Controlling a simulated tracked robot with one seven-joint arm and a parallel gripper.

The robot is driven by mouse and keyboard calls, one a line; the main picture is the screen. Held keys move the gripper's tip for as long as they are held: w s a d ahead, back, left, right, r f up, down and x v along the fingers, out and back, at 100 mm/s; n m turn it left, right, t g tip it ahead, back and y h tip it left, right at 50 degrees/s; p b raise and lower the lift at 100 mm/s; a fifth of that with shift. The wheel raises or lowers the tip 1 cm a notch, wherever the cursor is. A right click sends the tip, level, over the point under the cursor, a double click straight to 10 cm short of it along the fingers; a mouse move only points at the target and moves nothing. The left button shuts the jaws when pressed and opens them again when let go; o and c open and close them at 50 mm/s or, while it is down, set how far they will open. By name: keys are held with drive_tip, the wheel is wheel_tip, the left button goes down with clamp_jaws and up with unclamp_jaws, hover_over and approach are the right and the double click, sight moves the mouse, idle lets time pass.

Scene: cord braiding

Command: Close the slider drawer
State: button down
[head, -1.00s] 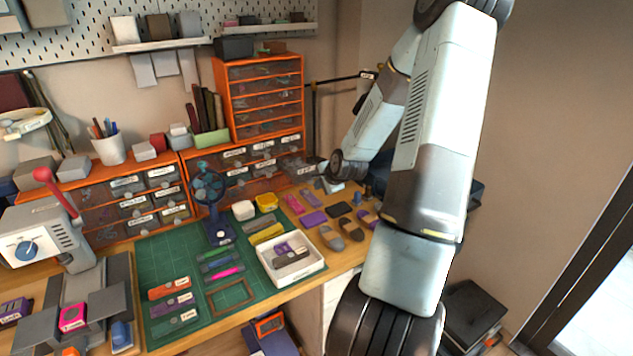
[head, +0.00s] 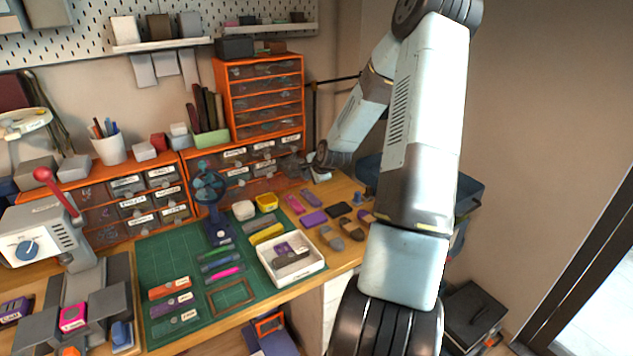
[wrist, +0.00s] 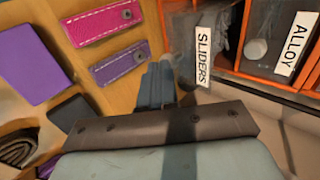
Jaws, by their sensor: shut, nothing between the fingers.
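The slider drawer, a clear bin with a white "SLIDERS" label (wrist: 203,52), is at the top of the wrist view. It appears pulled out from the orange cabinet. In the head view its clear front (head: 292,166) sticks out at the cabinet's lower right end. My gripper (wrist: 156,86) is shut and empty, with its blue-grey fingers just left of the labelled front in the wrist view. In the head view my gripper (head: 320,176) is beside the drawer, above the table. I cannot tell whether the fingers touch the drawer.
The "ALLOY" drawer (wrist: 294,45) is beside it in the orange cabinet. Pink (wrist: 104,20) and purple (wrist: 118,64) leather strips lie on the table near my gripper. A white tray (head: 314,270) and a green cutting mat (head: 160,262) lie toward the front.

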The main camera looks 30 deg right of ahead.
sight(301, 162)
drive_tip(key=w, duration=0.7)
drive_tip(key=shift+w+a, duration=0.15)
drive_tip(key=shift+w+r, duration=0.2)
drive_tip(key=shift+w, duration=0.1)
drive_tip(key=shift+a, duration=0.1)
